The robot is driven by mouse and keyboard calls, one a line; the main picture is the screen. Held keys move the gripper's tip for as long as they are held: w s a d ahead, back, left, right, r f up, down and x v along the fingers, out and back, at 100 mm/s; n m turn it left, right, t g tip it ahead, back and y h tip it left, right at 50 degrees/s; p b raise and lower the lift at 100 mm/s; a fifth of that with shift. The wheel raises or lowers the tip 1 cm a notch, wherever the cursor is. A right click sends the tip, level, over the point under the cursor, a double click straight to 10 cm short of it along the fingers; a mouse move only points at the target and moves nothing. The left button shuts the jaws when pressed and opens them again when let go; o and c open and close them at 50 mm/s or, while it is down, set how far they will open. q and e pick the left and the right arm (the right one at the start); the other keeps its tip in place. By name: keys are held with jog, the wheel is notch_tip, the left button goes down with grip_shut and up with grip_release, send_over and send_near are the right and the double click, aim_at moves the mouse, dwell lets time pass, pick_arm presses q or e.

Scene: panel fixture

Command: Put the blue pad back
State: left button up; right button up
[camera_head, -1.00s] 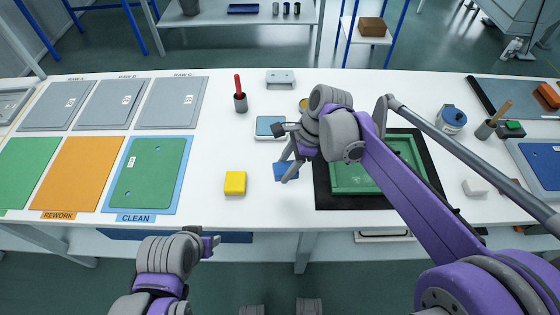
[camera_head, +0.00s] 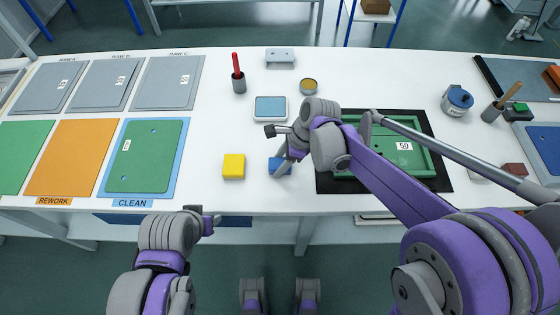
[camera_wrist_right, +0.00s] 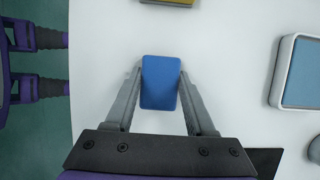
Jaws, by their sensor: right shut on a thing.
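The blue pad (camera_head: 279,166) is a small block near the front of the white table, right of a yellow block (camera_head: 234,167). In the right wrist view the blue pad (camera_wrist_right: 160,83) sits between the two fingers, which touch its sides. My right gripper (camera_head: 283,169) is shut on it; its fingers partly cover the pad in the head view. Whether the pad touches the table is hard to tell. My left gripper (camera_head: 212,220) is off the table's front edge, empty; its finger gap does not show clearly.
A black-framed fixture with a green panel (camera_head: 400,150) lies right of the pad, partly behind my right arm. A blue-topped tray (camera_head: 270,109) and a round tin (camera_head: 308,86) stand behind. Coloured mats (camera_head: 76,157) cover the left.

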jog(key=shift+f, duration=0.1)
jog(key=o, duration=1.3)
jog(key=shift+r, duration=0.25)
jog(key=p+v, duration=0.1)
jog(key=v, duration=1.1)
jog(key=s+d+f+n+t+h, duration=0.1)
jog(key=s+d+f+n, duration=0.1)
jog(key=s+d+n, duration=0.2)
jog(key=s+d+f+n+t+h, duration=0.2)
jog(key=s+d+f+n, duration=0.1)
jog(key=s+n, duration=0.4)
jog(key=s+d+f+n+t+h, duration=0.1)
jog(key=s+d+f+n+t, duration=0.1)
jog(key=s+d+n, duration=0.4)
jog(key=shift+d+f+n, duration=0.1)
jog(key=shift+f+n, duration=0.15)
jog(key=shift+n, duration=0.25)
